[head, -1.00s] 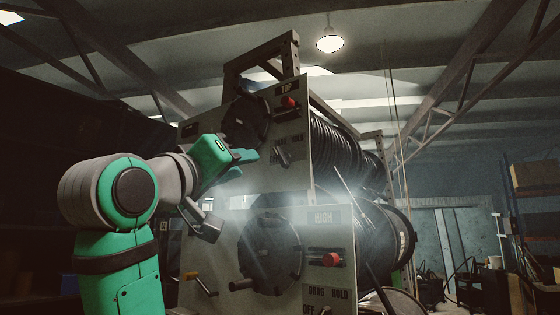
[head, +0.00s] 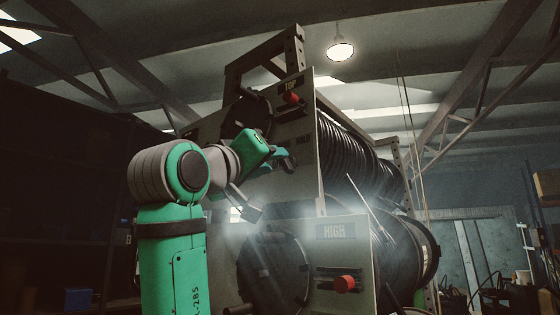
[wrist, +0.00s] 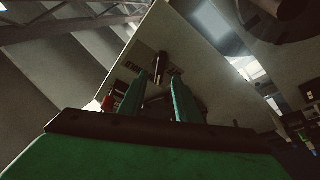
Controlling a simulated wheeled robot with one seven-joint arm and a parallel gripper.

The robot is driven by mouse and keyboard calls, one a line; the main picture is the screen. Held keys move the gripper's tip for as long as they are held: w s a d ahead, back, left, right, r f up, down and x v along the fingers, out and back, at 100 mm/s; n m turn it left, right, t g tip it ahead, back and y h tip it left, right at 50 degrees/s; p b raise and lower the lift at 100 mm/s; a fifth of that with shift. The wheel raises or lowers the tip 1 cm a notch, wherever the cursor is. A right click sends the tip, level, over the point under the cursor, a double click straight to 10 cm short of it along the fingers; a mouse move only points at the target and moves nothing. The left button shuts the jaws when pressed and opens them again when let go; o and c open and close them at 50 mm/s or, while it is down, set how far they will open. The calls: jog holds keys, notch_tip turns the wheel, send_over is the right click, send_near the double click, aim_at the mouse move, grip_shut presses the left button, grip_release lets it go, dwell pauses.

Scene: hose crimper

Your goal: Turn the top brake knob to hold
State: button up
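The top reel's panel (head: 300,118) carries a TOP label and a red button (head: 291,98), with a HOLD label (head: 303,138) below. In the wrist view the two green fingers (wrist: 160,76) are apart. A dark upright bar (wrist: 160,62), which looks like the top brake knob, shows between and beyond the fingertips, between the panel's label words. I cannot tell whether the fingers touch it or which setting it points to.
A lower panel marked HIGH (head: 336,231) has its own red button (head: 345,283). Black hose reels (head: 360,160) fill the rack behind the panels. A tall metal frame (head: 262,50) rises above the top panel. A thin rod leans at the right.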

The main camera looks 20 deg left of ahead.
aim_at(287, 162)
jog(key=shift+x, duration=2.25)
jog(key=c, duration=0.7)
